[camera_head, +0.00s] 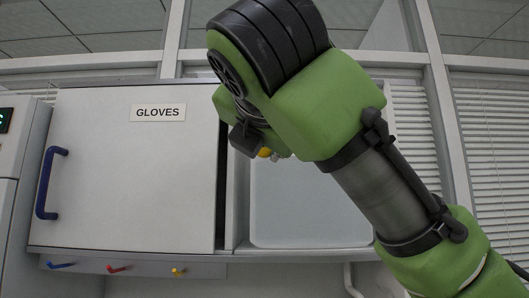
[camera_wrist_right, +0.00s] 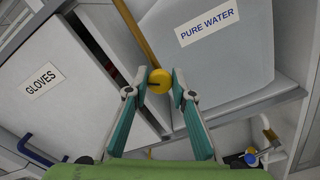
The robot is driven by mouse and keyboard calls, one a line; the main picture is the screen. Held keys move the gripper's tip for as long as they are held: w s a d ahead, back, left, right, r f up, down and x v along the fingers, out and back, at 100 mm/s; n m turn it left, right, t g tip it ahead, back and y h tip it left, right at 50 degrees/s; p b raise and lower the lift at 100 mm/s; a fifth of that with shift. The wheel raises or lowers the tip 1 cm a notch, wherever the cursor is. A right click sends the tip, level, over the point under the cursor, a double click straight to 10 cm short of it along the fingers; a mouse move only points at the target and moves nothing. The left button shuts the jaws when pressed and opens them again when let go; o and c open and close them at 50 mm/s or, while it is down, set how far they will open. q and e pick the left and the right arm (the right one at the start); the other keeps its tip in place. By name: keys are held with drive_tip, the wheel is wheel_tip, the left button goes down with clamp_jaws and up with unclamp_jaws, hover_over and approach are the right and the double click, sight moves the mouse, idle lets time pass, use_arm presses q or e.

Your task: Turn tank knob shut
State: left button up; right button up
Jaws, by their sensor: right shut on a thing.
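The yellow round knob (camera_wrist_right: 160,76) sits between the fingers of my right gripper (camera_wrist_right: 160,88) in the right wrist view. The gripper is shut on it. A yellow rod (camera_wrist_right: 136,34) runs from the knob toward the top of that view. The pale tank labelled "PURE WATER" (camera_wrist_right: 222,50) is beside it on the right, and it also shows in the head view (camera_head: 310,210). In the head view a bit of yellow (camera_head: 265,152) shows below my right wrist, whose green and black links hide most of the gripper. My left gripper is not in view.
A closed cabinet labelled "GLOVES" (camera_head: 130,185) with a blue handle (camera_head: 45,184) stands left of the tank. Below it are small blue (camera_head: 60,266), red (camera_head: 116,268) and yellow (camera_head: 178,271) handles. A white pipe (camera_head: 350,280) runs under the tank.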

drive_tip(key=m+b, duration=0.4)
drive_tip(key=m, duration=0.7)
drive_tip(key=shift+d+f, duration=0.1)
drive_tip(key=shift+f, duration=0.05)
drive_tip(key=shift+m, duration=0.4)
drive_tip(key=o, duration=1.1)
drive_tip(key=shift+s, duration=0.1)
drive_tip(key=s, duration=1.1)
drive_tip(key=shift+s+d, duration=0.1)
drive_tip(key=shift+s, duration=0.3)
